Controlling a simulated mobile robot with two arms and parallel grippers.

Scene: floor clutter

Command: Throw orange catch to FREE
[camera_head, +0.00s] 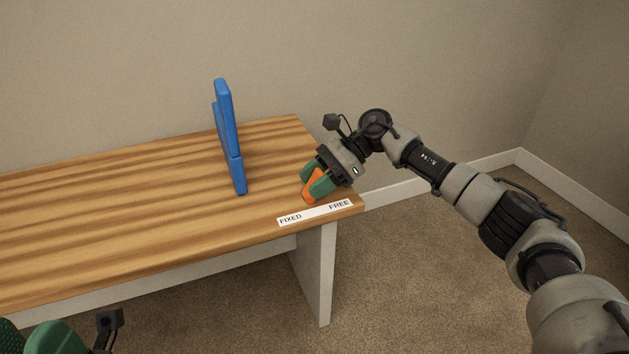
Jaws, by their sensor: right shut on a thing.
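The orange catch (313,184) sits at the right end of the wooden bench, just behind a white label strip (314,213) reading FIXED at its left and FREE at its right. My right gripper (316,183) is shut on the catch, with its green fingers on either side of it. The fingers hide part of the catch and whatever it is mounted on. My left gripper (42,340) shows only as green finger parts at the bottom left corner; its jaw state cannot be made out.
A blue upright panel (229,138) stands on the wooden bench (120,210), left of my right gripper. The bench top left of the panel is clear. A wall is behind, and carpeted floor (420,290) lies to the right.

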